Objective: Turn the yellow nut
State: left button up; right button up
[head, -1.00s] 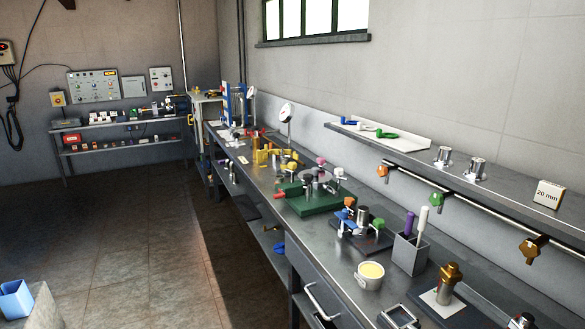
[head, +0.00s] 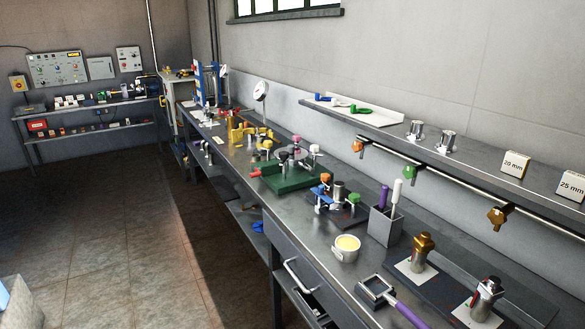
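No part is clearly recognisable as the yellow nut. A brass-yellow fitting (head: 423,248) stands upright on a white plate near the front right of the bench. Further back, a group of yellow parts (head: 240,132) stands on the bench; they are too small to make out a nut. A second, metallic fitting with red on it (head: 486,292) stands on another white plate at the lower right. Neither of my grippers is in view.
The long grey bench (head: 215,158) runs along the wall. On it are a green fixture (head: 288,182), a cream-filled cup (head: 346,248), a grey holder (head: 385,225) and a purple-handled tool (head: 408,312). A shelf (head: 385,132) runs above. Open floor (head: 110,225) lies left.

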aim_at(268, 144)
jog(key=i+j+z, duration=0.1)
jog(key=z, duration=0.95)
jog(key=i+j+z, duration=0.1)
jog(key=j+z, duration=0.35)
jog(key=j, duration=0.3)
jog(key=j+z, duration=0.45)
jog(key=j, duration=0.35)
jog(key=k+j+z, duration=0.1)
jog(key=j+z, duration=0.3)
jog(key=j, duration=0.35)
